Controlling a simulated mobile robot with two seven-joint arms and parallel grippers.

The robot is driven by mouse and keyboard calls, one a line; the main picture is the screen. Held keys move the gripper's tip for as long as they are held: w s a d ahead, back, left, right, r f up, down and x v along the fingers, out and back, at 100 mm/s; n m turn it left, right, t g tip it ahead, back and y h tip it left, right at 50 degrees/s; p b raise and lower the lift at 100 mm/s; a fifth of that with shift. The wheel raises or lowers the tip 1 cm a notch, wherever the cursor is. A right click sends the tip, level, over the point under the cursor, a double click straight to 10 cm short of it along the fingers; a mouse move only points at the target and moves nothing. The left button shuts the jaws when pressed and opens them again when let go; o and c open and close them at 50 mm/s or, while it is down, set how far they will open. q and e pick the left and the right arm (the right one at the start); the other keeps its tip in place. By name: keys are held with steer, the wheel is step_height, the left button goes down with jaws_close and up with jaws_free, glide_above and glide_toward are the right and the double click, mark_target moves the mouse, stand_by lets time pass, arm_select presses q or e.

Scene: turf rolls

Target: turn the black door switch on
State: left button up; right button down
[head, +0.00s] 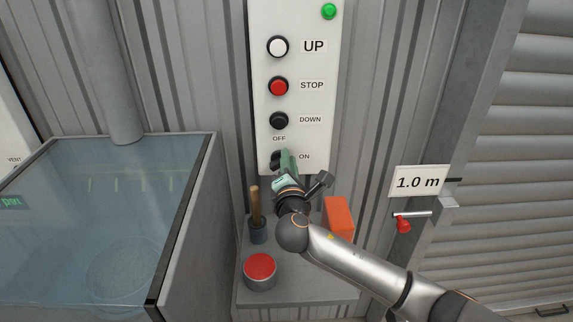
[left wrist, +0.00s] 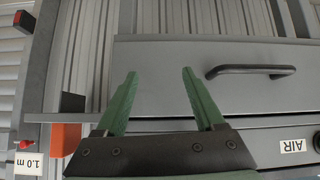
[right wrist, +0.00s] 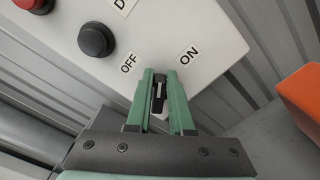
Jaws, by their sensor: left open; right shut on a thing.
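The black door switch (head: 276,158) is at the bottom of the white control panel (head: 310,60), between the OFF and ON labels. My right gripper (head: 286,160) is at the switch and partly covers it in the head view. In the right wrist view, the green fingers of my right gripper (right wrist: 160,90) are closed on the dark switch knob (right wrist: 158,92), with OFF to the left and ON to the right. My left gripper (left wrist: 158,85) shows only in the left wrist view. It is open and empty, in front of a grey drawer front with a black handle.
The panel also has white UP (head: 278,47), red STOP (head: 279,86) and black DOWN (head: 279,120) buttons and a green lamp (head: 329,11). Below, a grey shelf (head: 300,290) holds a red-topped tin (head: 260,270), a wooden-handled tool (head: 256,207) and an orange block (head: 338,218). A glass-topped tank (head: 100,220) stands left.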

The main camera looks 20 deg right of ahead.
steer(key=shift+d+f+m+b, duration=0.1)
steer(key=shift+f+m+b, duration=0.35)
steer(key=shift+m, duration=0.75)
steer(key=shift+d+f+m+b, duration=0.1)
steer(key=shift+m+b, duration=0.6)
steer(key=shift+m, duration=0.5)
steer(key=shift+f+m+b, duration=0.3)
steer(key=shift+m+b, duration=0.3)
steer(key=shift+m, duration=0.6)
steer(key=c, duration=0.8)
jaws_free()
steer(key=shift+s, duration=0.1)
steer(key=v, duration=1.2)
steer(key=shift+s+b, duration=0.25)
steer(key=shift+b, duration=0.2)
